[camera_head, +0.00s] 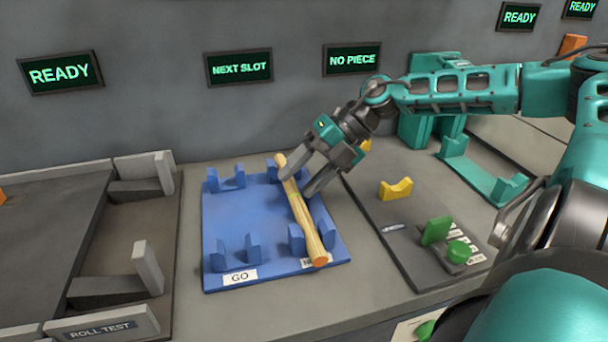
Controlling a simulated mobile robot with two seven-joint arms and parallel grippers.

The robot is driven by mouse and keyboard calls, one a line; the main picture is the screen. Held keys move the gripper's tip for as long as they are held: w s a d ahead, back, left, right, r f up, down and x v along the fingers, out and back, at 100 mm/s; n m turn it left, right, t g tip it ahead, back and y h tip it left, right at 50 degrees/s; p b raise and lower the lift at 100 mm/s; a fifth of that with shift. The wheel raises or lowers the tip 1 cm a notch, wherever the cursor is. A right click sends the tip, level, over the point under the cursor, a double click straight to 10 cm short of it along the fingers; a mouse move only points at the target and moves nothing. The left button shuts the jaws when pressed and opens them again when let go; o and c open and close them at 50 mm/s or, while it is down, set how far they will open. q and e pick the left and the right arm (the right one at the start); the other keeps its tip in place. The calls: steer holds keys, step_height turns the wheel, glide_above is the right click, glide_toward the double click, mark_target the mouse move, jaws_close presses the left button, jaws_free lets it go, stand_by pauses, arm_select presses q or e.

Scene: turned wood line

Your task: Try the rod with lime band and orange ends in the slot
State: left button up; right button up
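A pale wooden rod (305,221) with orange ends lies lengthwise along the right side of a blue tray (223,219), at its right-hand pair of upright cradles. A faint yellow-green tint shows on the rod near the fingers, but I cannot make out a clear band. My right gripper (298,186) is at the rod's upper half, with its fingers spread apart and the rod at the gap between them. I cannot tell whether a finger touches it. The tray's left pair of cradles is empty. My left gripper is not in view.
A grey roll test fixture (90,294) stands at the left. A dark board (405,236) with a yellow cradle (396,189) and a green button (459,251) lies at the right. Teal cradles (483,170) stand behind it. Wall signs include NEXT SLOT (239,68) and NO PIECE (352,59).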

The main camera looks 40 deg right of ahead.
steer(key=shift+s+d+r+p, duration=0.1)
steer(key=shift+d+r+p, duration=0.25)
steer(key=shift+r, duration=0.1)
steer(key=p+v, duration=0.1)
steer(key=v, duration=1.1)
steer(key=shift+p, duration=0.3)
steer(key=shift+f, duration=0.15)
